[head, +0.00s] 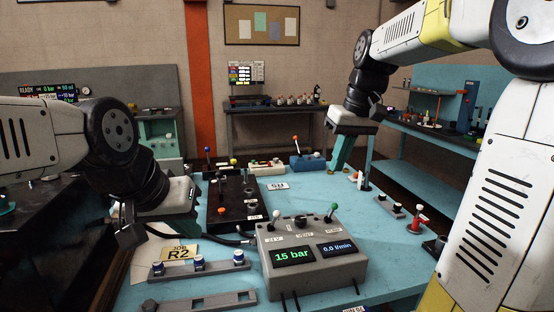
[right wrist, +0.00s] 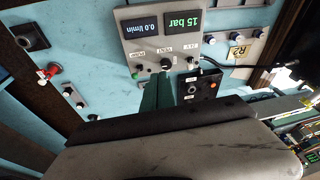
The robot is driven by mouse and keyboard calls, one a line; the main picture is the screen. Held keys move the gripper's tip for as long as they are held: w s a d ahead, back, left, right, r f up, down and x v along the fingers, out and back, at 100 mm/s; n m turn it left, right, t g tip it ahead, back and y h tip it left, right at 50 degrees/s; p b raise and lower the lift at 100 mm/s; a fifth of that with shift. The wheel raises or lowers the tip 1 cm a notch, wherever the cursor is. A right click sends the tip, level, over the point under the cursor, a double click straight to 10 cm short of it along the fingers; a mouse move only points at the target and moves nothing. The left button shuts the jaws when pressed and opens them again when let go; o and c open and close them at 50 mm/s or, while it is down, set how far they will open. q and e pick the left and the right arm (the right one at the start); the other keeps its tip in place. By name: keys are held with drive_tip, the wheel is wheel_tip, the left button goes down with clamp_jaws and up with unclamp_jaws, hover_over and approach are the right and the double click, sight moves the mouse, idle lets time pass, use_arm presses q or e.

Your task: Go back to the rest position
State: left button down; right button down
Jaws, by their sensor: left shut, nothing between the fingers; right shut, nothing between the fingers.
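My left gripper (head: 186,219) is over the left part of the blue bench (head: 392,252), near the black port block (head: 226,208). It is partly hidden by its own wrist, shut, and holds nothing. My right gripper (head: 341,160) is raised over the far right part of the bench. Its green fingers are together and empty, and they also show in the right wrist view (right wrist: 158,92). The grey control box (head: 310,270) reads 15 bar and 0.0 l/min; it also shows in the right wrist view (right wrist: 165,32).
A job card marked R2 (head: 180,253) lies by a rack with blue-banded fittings (head: 200,264). A black hose (head: 222,239) runs beside the control box. A red-based fitting (head: 415,224) stands at right. The bench's right front is mostly clear. Other benches stand behind.

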drive_tip(key=s+a+f+m+t, duration=0.1)
drive_tip(key=s+f+t, duration=0.1)
drive_tip(key=s, duration=0.6)
drive_tip(key=s+a+f+m+t, duration=0.1)
drive_tip(key=s+f, duration=0.3)
drive_tip(key=s, duration=0.5)
drive_tip(key=shift+m+t, duration=0.4)
drive_tip(key=shift+m, duration=0.1)
